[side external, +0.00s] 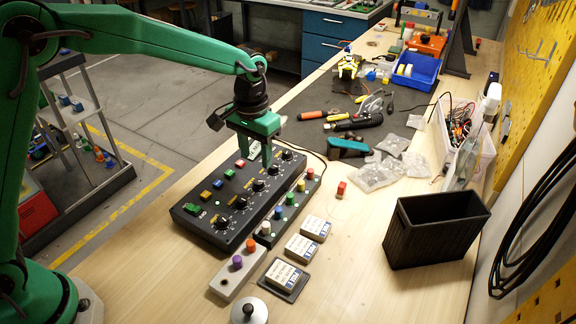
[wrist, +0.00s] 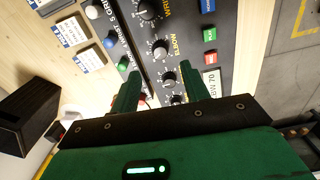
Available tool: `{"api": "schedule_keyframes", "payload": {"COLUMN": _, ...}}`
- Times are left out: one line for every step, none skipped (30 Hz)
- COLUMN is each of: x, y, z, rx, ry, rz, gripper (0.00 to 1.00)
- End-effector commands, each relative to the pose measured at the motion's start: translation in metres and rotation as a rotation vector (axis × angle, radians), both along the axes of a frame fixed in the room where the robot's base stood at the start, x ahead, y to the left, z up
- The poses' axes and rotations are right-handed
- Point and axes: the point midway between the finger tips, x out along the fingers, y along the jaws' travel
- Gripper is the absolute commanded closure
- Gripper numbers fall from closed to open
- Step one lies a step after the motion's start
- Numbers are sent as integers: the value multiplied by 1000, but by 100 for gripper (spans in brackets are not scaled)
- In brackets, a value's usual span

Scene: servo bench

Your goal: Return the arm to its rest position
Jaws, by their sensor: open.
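My green gripper (side external: 262,150) hangs from the arm above the far part of the black control panel (side external: 205,222), with its fingers pointing down. In the wrist view my gripper (wrist: 165,95) shows two green fingers apart, with nothing held between them. The panel's knobs and labels, among them a knob marked ELBOW (wrist: 160,48), show below and beyond the fingers. I cannot tell whether the fingertips touch the panel.
A narrow strip of coloured buttons (side external: 290,213), white labelled blocks (side external: 301,247) and a small box with purple and orange knobs (side external: 238,274) lie beside the panel. A black bin (side external: 436,230) stands to the right. Tools and plastic bags (side external: 376,174) lie farther back.

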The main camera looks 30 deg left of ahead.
Motion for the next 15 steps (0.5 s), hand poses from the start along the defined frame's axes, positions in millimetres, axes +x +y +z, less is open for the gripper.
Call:
{"api": "schedule_keyframes", "payload": {"x": 0, "y": 0, "z": 1, "rx": 0, "ry": 0, "rz": 0, "gripper": 54}}
{"api": "schedule_keyframes", "payload": {"x": 0, "y": 0, "z": 1, "rx": 0, "ry": 0, "rz": 0, "gripper": 54}}
{"api": "schedule_keyframes", "payload": {"x": 0, "y": 0, "z": 1, "rx": 0, "ry": 0, "rz": 0, "gripper": 54}}
{"api": "schedule_keyframes", "payload": {"x": 0, "y": 0, "z": 1, "rx": 0, "ry": 0, "rz": 0, "gripper": 54}}
{"api": "schedule_keyframes", "payload": {"x": 0, "y": 0, "z": 1, "rx": 0, "ry": 0, "rz": 0, "gripper": 54}}
{"api": "schedule_keyframes", "payload": {"x": 0, "y": 0, "z": 1, "rx": 0, "ry": 0, "rz": 0, "gripper": 54}}
{"api": "schedule_keyframes", "payload": {"x": 0, "y": 0, "z": 1, "rx": 0, "ry": 0, "rz": 0, "gripper": 54}}
{"api": "schedule_keyframes", "payload": {"x": 0, "y": 0, "z": 1, "rx": 0, "ry": 0, "rz": 0, "gripper": 54}}
{"api": "schedule_keyframes", "payload": {"x": 0, "y": 0, "z": 1, "rx": 0, "ry": -1, "rz": 0, "gripper": 54}}
{"api": "schedule_keyframes", "payload": {"x": 0, "y": 0, "z": 1, "rx": 0, "ry": -1, "rz": 0, "gripper": 54}}
{"api": "schedule_keyframes", "payload": {"x": 0, "y": 1, "z": 2, "rx": 0, "ry": -2, "rz": 0, "gripper": 54}}
{"api": "schedule_keyframes", "payload": {"x": -1, "y": 1, "z": 3, "rx": -1, "ry": -5, "rz": 1, "gripper": 54}}
{"api": "schedule_keyframes", "payload": {"x": -1, "y": 2, "z": 5, "rx": -1, "ry": -7, "rz": 1, "gripper": 54}}
{"api": "schedule_keyframes", "payload": {"x": -2, "y": 3, "z": 7, "rx": -3, "ry": -9, "rz": 2, "gripper": 54}}
{"api": "schedule_keyframes", "payload": {"x": -4, "y": 4, "z": 9, "rx": -4, "ry": -13, "rz": 2, "gripper": 54}}
